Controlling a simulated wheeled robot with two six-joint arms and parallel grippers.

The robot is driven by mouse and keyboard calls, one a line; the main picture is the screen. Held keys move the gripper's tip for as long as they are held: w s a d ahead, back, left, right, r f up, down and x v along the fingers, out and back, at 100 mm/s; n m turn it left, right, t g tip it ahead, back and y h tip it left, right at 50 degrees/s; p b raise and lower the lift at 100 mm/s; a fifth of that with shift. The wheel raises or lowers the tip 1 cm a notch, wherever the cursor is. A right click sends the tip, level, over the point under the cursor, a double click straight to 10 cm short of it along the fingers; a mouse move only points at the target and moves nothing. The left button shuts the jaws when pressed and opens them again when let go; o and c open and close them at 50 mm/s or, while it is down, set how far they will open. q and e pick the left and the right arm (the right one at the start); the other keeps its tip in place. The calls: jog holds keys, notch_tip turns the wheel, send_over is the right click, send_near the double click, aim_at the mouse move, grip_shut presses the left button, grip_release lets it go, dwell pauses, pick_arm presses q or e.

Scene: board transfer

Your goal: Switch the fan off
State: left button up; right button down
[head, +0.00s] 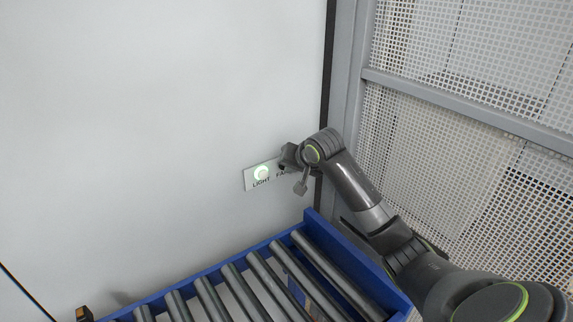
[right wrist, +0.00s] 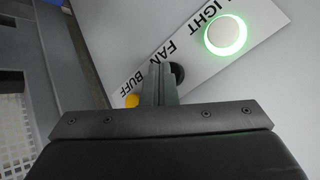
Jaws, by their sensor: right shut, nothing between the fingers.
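A white switch panel (head: 251,181) is on the pale wall, and it also shows in the right wrist view (right wrist: 203,66). Its LIGHT button (right wrist: 226,34) has a glowing green ring. The FAN button (right wrist: 178,75) is dark, with no glow visible, and partly hidden behind my fingers. A yellow button (right wrist: 131,101) near the lettering BUFF is mostly covered. My right gripper (head: 287,158) is at the panel's right part and hides it in the head view. Its fingers (right wrist: 160,82) are shut and empty, with their tips at or very near the FAN button; contact cannot be told.
A roller conveyor with a blue frame (head: 327,236) stands below the panel, under my right arm. A grey post (head: 347,75) and white perforated mesh (head: 470,120) close off the right side. The wall left of the panel is clear.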

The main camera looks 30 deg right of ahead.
jog(key=shift+s, duration=0.1)
jog(key=s+p, duration=0.4)
jog(key=s, duration=0.2)
jog(key=shift+d, duration=0.2)
dwell(0.7)
